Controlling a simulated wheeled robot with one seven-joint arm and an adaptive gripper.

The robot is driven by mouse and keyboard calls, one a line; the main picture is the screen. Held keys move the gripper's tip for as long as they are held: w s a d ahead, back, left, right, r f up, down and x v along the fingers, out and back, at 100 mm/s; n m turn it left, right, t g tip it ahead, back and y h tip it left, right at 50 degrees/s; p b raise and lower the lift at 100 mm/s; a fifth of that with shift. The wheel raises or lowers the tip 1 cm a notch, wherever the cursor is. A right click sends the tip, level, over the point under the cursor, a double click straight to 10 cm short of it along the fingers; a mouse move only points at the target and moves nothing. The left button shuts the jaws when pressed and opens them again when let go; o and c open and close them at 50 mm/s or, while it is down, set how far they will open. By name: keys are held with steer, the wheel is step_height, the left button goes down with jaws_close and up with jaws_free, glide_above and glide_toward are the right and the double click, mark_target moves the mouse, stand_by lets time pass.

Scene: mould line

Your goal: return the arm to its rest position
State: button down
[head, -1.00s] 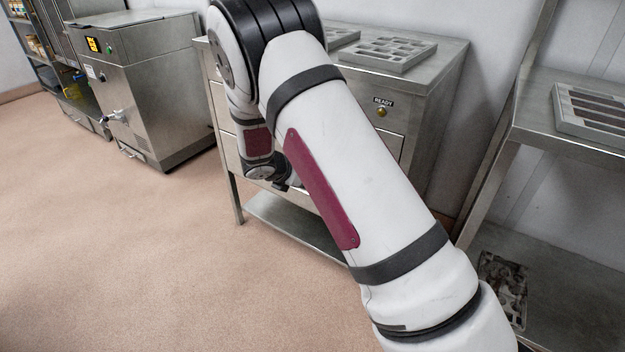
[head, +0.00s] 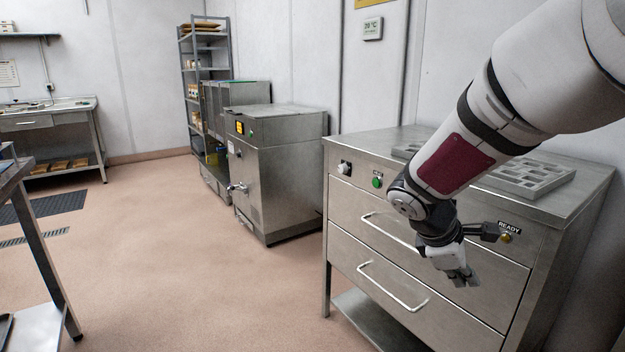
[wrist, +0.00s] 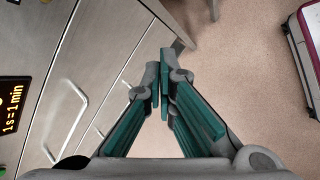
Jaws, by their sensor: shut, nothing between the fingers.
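My gripper (head: 466,279) hangs at the end of my bent arm, in front of the steel drawer cabinet (head: 340,221) in the head view. It points downward, near the upper drawer front. In the wrist view my gripper (wrist: 164,84) shows its two green-padded fingers with their tips together and nothing between them. The floor (wrist: 235,50) lies beyond the fingertips. My arm crosses the upper right of the head view and hides part of the cabinet top.
The cabinet has drawer handles (head: 392,286) and a READY lamp (head: 506,238). A grey mould tray (head: 530,178) lies on top. A steel machine (head: 280,180) and a shelf rack (head: 187,85) stand further left. A table (head: 22,172) edges in at left. The middle floor is clear.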

steer(key=s+a+r+m+g+y, duration=0.1)
steer(key=s+r+m, duration=0.25)
steer(key=s, duration=0.55)
steer(key=s+a+r+m+g+y, duration=0.1)
steer(key=s+r+m+y, duration=0.2)
steer(key=s, duration=0.6)
steer(key=s+a+m+y, duration=0.1)
steer(key=s+a+m, duration=0.25)
steer(key=s, duration=0.45)
steer(key=s+a+m+y, duration=0.2)
steer(key=s+a+m, duration=0.15)
steer(key=s, duration=0.45)
step_height(320, 180, up, 25)
steer(key=t+p, duration=0.4)
steer(key=p, duration=2)
steer(key=shift+w, duration=0.25)
steer(key=shift+a+r, duration=0.1)
